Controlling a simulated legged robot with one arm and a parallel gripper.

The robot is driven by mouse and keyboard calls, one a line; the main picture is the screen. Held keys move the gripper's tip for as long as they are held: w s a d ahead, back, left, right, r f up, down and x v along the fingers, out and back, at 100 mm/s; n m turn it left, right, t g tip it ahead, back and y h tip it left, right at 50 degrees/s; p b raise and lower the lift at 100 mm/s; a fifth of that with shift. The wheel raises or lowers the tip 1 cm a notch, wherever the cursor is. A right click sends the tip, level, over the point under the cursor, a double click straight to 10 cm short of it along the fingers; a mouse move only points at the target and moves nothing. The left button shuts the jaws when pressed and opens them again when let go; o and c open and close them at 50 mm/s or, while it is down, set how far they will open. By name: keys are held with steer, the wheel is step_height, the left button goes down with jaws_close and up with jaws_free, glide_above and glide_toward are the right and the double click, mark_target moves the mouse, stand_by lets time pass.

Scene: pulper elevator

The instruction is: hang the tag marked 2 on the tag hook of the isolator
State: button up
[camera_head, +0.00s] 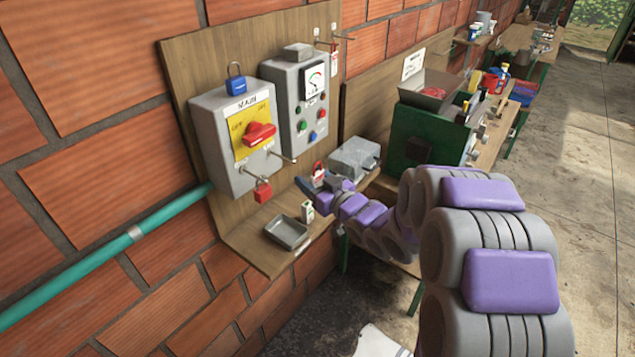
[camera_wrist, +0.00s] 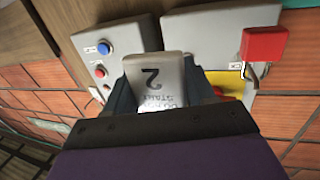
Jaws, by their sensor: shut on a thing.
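The tag marked 2 (camera_wrist: 155,82) is pale grey and shows its number upside down in the wrist view. My gripper (camera_wrist: 158,100) is shut on it, with one dark finger on each side. In the head view my gripper (camera_head: 322,186) is above the wooden shelf, right of and below the isolator (camera_head: 233,140). The isolator is a grey box marked MAIN with a yellow plate and a red handle (camera_head: 260,134). A thin metal peg (camera_head: 283,158) sticks out at its lower right; I cannot tell if this is the tag hook. A red padlock (camera_head: 262,191) hangs at its lower edge.
A blue padlock (camera_head: 235,84) is at the isolator's top. A grey control box (camera_head: 300,100) with buttons and a gauge adjoins it on the right. On the shelf are a metal tray (camera_head: 288,233) and a small white-and-green item (camera_head: 308,211). A grey box (camera_head: 355,157) stands further right.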

steer(key=shift+w+a+f+b, duration=0.25)
steer(key=shift+w+a, duration=0.4)
steer(key=shift+a, duration=0.55)
steer(key=shift+w+a+f+b, duration=0.1)
steer(key=shift+w+a+b, duration=0.15)
steer(key=shift+w+a, duration=0.7)
steer(key=shift+w+a+f+b, duration=0.25)
steer(key=shift+w+a, duration=0.1)
steer(key=shift+a, duration=1.1)
steer(key=shift+w+a, duration=0.1)
steer(key=shift+w+d+f, duration=0.2)
steer(key=shift+w+d, duration=0.05)
steer(key=shift+d, duration=0.1)
steer(key=shift+a, duration=0.15)
steer(key=shift+a+f, duration=0.1)
steer(key=shift+a, duration=0.3)
